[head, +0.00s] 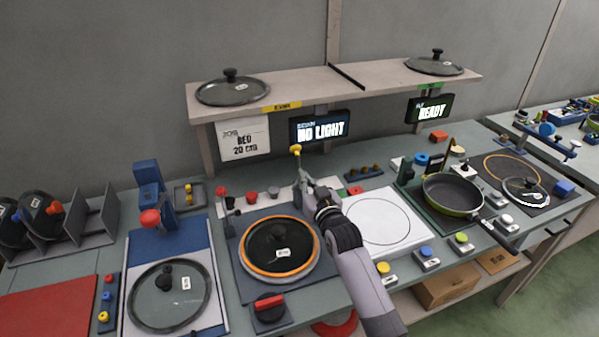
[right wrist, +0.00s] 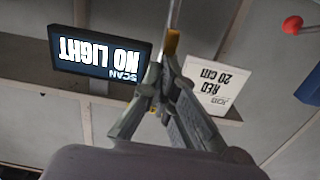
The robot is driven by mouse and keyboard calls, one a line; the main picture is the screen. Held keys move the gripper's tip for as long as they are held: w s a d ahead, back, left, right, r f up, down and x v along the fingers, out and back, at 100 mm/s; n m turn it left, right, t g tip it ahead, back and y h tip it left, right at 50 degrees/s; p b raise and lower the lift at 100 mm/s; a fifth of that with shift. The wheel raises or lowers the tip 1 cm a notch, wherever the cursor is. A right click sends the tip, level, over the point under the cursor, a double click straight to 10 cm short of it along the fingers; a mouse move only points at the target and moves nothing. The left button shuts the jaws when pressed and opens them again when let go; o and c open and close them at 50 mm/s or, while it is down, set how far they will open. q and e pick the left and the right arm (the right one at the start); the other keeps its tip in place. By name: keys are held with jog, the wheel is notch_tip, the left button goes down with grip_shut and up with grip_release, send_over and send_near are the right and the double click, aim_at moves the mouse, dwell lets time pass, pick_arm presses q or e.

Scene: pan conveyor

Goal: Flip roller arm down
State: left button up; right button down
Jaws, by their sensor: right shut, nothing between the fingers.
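A thin upright arm with a yellow tip (head: 295,149) stands behind the orange-ringed pan plate; it seems to be the roller arm. The yellow tip also shows in the right wrist view (right wrist: 172,42), with a pale rod running from it. My right gripper (head: 300,168) is shut and empty, its fingertips (right wrist: 163,80) close to the yellow tip. Whether they touch it I cannot tell. The lower part of the arm is partly hidden by my gripper. My left gripper is not in view.
A glass lid lies on the orange-ringed plate (head: 242,262). A blue station with a red ball lever (head: 150,218) stands left. A white pad (head: 420,231) and a green pan (head: 452,194) are right. A shelf (head: 310,84) and a "NO LIGHT" screen (head: 320,127) are behind.

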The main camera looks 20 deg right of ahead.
jog(key=s+f, duration=0.1)
jog(key=s+f+b, duration=0.1)
jog(key=f, duration=0.1)
jog(key=s+f, duration=0.2)
jog(key=shift+d+f, duration=0.1)
jog(key=shift+f, duration=0.05)
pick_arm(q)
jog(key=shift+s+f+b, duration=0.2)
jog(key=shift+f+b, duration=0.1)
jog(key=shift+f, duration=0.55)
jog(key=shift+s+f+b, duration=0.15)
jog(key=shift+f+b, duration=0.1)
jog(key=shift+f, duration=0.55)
pick_arm(e)
jog(key=shift+s+f, duration=0.25)
jog(key=shift+f, duration=0.3)
jog(key=shift+s+f, duration=0.2)
jog(key=shift+f, duration=0.3)
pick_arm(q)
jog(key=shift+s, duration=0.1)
pick_arm(e)
jog(key=shift+s+f, duration=0.15)
jog(key=shift+s, duration=0.05)
jog(key=s, duration=1.1)
jog(key=shift+s+d+t, duration=0.25)
jog(key=shift+s+t, duration=0.05)
